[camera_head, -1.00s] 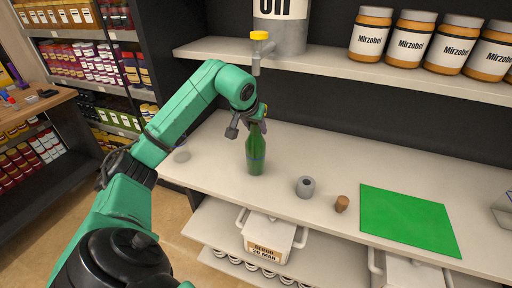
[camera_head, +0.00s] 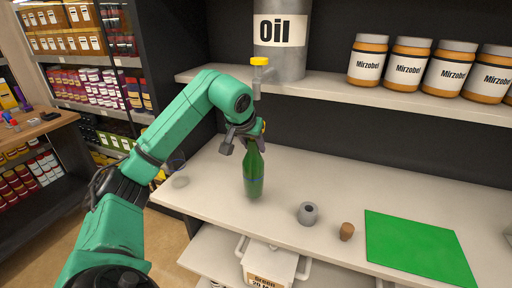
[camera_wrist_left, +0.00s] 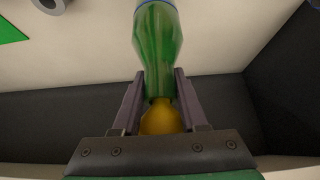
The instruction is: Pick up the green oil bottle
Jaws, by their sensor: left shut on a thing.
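The green oil bottle (camera_head: 254,172) is upright at the counter, below the grey oil tank. My left gripper (camera_head: 252,134) is at its neck and shut on it. In the left wrist view the two dark fingers (camera_wrist_left: 158,92) flank the neck of the green bottle (camera_wrist_left: 158,45), with an orange-yellow part behind it. I cannot tell whether the bottle's base touches the counter. My right gripper is not in view.
A grey ring-like part (camera_head: 308,213), a cork (camera_head: 346,231) and a green mat (camera_head: 415,247) lie to the right on the counter. The oil tank (camera_head: 282,45) with its yellow-topped tap stands on the shelf above, beside several Mirzobel jars (camera_head: 407,62).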

